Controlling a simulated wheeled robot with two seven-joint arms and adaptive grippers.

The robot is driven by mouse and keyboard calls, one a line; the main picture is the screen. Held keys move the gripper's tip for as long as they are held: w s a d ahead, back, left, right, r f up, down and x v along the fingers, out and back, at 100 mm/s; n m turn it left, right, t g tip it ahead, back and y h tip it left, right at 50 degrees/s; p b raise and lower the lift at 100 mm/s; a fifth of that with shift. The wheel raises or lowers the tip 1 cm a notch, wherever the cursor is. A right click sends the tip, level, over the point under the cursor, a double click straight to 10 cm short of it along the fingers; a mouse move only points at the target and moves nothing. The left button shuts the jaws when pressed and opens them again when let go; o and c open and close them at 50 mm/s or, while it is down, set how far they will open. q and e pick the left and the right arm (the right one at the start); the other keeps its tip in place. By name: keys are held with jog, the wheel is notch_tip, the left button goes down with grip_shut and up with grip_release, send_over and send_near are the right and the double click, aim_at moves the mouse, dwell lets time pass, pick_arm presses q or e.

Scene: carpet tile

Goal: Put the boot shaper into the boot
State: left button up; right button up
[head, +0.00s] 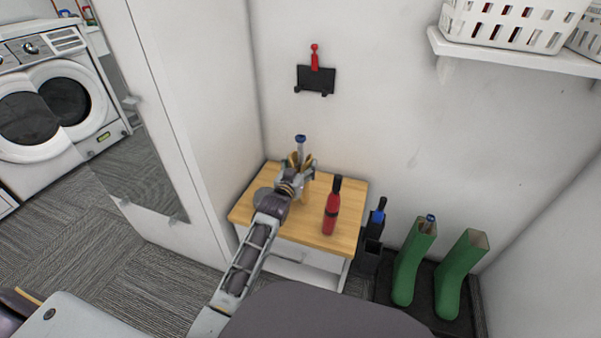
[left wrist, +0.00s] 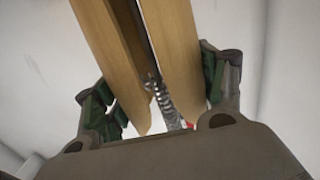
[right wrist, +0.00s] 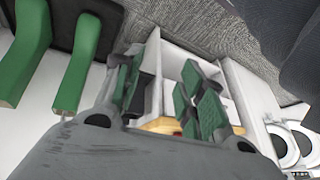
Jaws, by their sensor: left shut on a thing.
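My left gripper (head: 298,172) is shut on a wooden boot shaper (left wrist: 172,40) above the small table. In the left wrist view the shaper's two wooden halves and the metal screw between them lie between the fingers (left wrist: 160,95). Its blue knob (head: 300,139) points up in the head view. Two green boots stand upright at the lower right. The left boot (head: 407,270) has a blue-topped thing (head: 430,219) in its opening. The right boot (head: 457,275) has an open top with nothing visible inside. My right gripper (right wrist: 165,95) is open and empty, outside the head view.
A wooden-topped table (head: 255,205) holds a red bottle (head: 331,208). A blue bottle (head: 377,220) stands in a dark holder between table and boots. A black wall rack (head: 315,79) hangs above the table. A wall shelf (head: 520,58) carries white baskets (head: 500,22). A tall mirrored cabinet (head: 190,130) is left.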

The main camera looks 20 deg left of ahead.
pick_arm(q)
jog(key=shift+f, duration=0.6)
jog(key=shift+f+b, duration=0.4)
jog(key=shift+f, duration=0.15)
pick_arm(e)
jog(key=f, duration=0.2)
jog(key=shift+a+f, duration=0.35)
jog(key=shift+f, duration=0.05)
pick_arm(q)
jog(key=shift+f, duration=0.2)
jog(key=o, duration=1.6)
jog(key=shift+o, duration=0.2)
jog(key=shift+r, duration=0.1)
jog(key=s+p, duration=0.3)
jog(key=s, duration=0.9)
jog(key=shift+a+r, duration=0.2)
jog(key=shift+r, duration=0.1)
pick_arm(e)
notch_tip(320, 180, up, 8)
jog(key=s+d, duration=0.1)
jog(key=d, duration=0.1)
jog(key=shift+g+h, duration=0.4)
